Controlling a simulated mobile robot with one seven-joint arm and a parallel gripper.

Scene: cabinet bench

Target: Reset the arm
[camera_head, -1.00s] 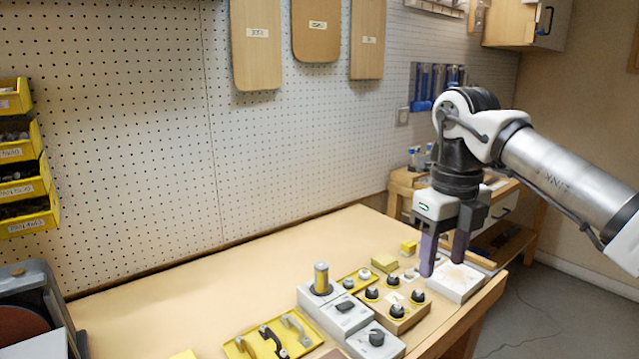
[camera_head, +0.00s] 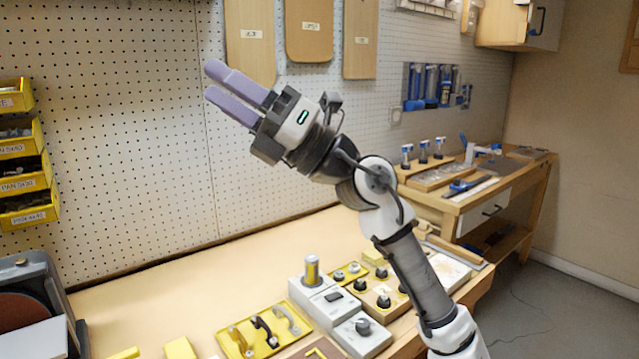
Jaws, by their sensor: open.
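My gripper (camera_head: 236,93) is raised high above the bench, in front of the pegboard. Its two purple fingers point up and to the left. They are apart with nothing between them. My arm rises from the lower right and bends at the elbow above the bench. It hides part of the bench's right side and some of the pieces there.
The wooden bench (camera_head: 170,293) holds a yellow tray with handles (camera_head: 264,331), grey switch boxes (camera_head: 328,305) and a wooden block with black knobs (camera_head: 382,299). Yellow bins (camera_head: 25,148) hang at left. The bench's left middle is clear. A side bench (camera_head: 490,205) stands behind.

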